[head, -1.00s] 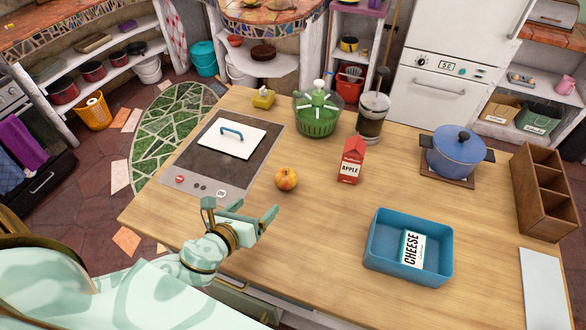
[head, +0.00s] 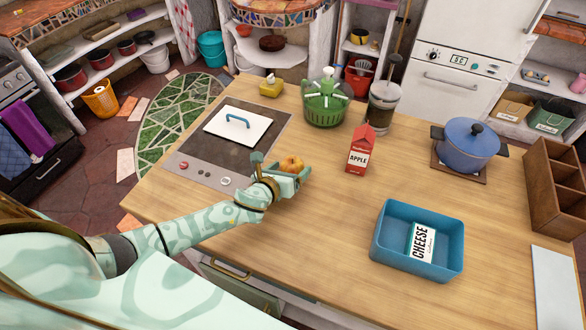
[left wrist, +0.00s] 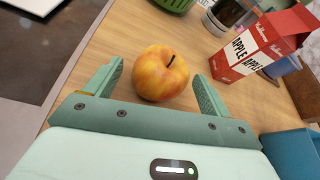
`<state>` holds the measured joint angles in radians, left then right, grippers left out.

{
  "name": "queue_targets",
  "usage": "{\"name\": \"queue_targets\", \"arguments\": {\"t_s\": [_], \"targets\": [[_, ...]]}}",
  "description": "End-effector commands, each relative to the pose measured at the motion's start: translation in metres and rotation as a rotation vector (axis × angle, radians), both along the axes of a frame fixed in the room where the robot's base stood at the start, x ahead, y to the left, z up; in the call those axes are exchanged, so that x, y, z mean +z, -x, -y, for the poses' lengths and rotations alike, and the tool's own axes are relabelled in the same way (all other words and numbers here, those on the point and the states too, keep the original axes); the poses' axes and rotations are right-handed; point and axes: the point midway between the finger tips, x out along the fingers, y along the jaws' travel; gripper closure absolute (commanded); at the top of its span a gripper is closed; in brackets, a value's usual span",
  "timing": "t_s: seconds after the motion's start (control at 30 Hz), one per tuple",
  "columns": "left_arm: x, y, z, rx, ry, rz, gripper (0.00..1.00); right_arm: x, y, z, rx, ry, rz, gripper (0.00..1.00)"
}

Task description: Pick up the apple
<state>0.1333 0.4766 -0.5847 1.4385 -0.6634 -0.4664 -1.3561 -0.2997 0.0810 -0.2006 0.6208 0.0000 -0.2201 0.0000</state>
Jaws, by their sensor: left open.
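A yellow-red apple (head: 291,164) sits on the wooden counter, just right of the cooktop. In the left wrist view the apple (left wrist: 161,73) lies between and slightly beyond the fingers, with a gap on each side. My left gripper (head: 283,167) is open around the near side of the apple, and it shows in the left wrist view (left wrist: 157,80) with both fingers spread. In the head view the gripper hides the lower part of the apple. My right gripper is not in view.
A red apple carton (head: 358,150) stands to the right of the apple. A blue tray (head: 388,250) holding a cheese pack (head: 422,242) lies nearer right. The cooktop (head: 190,165), green spinner (head: 325,105) and blue pot (head: 468,148) surround open counter.

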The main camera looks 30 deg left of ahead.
Motion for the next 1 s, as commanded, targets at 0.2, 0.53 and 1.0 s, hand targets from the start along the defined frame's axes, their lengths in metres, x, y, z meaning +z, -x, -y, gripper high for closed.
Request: {"name": "queue_targets", "arguments": {"t_s": [0.2,0.53,1.0], "targets": [[0.000,-0.001,0.000,0.000,0.001,0.000,0.20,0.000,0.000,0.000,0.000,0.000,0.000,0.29],[0.000,0.000,0.000,0.000,0.001,0.000,0.70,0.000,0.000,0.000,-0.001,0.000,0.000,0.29],[0.045,0.006,0.003,-0.002,0.002,0.002,0.70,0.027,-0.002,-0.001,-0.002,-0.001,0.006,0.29]]}}
